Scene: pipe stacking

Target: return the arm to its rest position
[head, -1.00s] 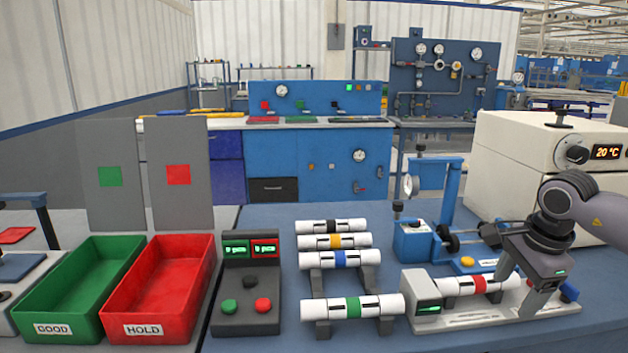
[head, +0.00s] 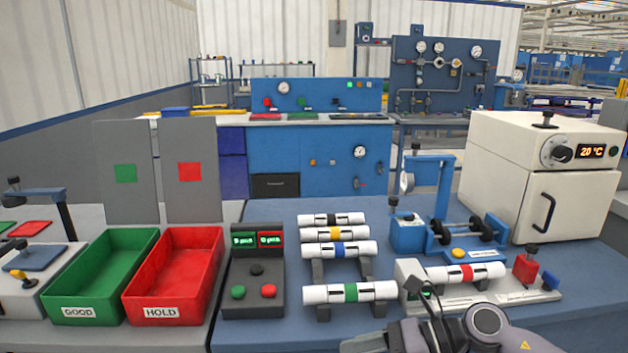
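My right arm (head: 487,322) reaches in along the bottom edge at the right, low in front of the test fixture (head: 500,297). Its fingertips cannot be made out, so I cannot tell whether the gripper is open or shut. A white pipe with a red band (head: 466,272) lies in the fixture, apart from the arm's visible links. My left gripper is not in view.
Pipes with black (head: 333,219), yellow (head: 335,233), blue (head: 339,249) and green (head: 350,292) bands lie on rack supports. A green GOOD bin (head: 86,312) and a red HOLD bin (head: 144,312) look empty. A cream oven (head: 487,180) stands at right.

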